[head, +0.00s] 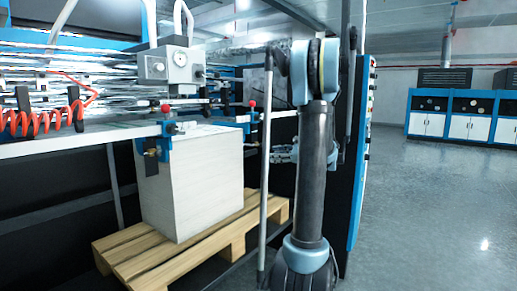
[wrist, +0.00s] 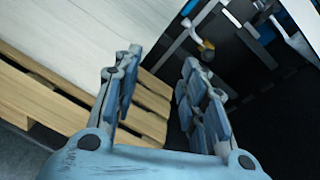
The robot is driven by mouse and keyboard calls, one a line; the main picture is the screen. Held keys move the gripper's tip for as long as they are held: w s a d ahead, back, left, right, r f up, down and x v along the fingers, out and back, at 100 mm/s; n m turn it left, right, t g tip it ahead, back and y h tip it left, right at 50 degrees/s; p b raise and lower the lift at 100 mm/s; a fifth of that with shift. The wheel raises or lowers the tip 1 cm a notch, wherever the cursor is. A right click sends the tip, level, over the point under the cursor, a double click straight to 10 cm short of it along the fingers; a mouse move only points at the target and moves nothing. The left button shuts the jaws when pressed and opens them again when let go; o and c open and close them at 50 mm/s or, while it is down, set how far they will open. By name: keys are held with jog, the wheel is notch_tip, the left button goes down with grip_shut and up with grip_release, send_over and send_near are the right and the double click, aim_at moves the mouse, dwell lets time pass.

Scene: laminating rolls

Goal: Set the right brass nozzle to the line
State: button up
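A small brass nozzle (wrist: 206,45) shows in the wrist view, on a dark and blue fitting just beyond my right finger. I take it for the right nozzle, apart from my fingers. My gripper (wrist: 160,60) is open and empty, its fingers pointing at the stack and the fitting. In the head view my gripper (head: 276,154) is small, beside the right side of the stack, partly behind my arm. The left nozzle (head: 152,152) hangs under the left blue clamp (head: 167,133). The right blue clamp (head: 249,121) has a red knob. I cannot make out the line.
A grey upright pole (head: 266,190) stands close to my arm. The floor (head: 440,200) at the right is open, with blue-white cabinets (head: 465,117) behind.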

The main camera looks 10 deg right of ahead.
jog(key=w+d+r+m+t, duration=0.1)
jog(key=w+d+m+t, duration=0.1)
jog(key=w+d+m, duration=0.3)
jog(key=w+a+n, duration=0.1)
jog(key=w+a, duration=0.4)
jog(key=w+a+n, duration=0.1)
jog(key=w+a, duration=0.5)
jog(key=shift+r+y, duration=0.1)
jog(key=shift+y, duration=0.3)
jog(key=shift+r, duration=0.1)
grip_shut()
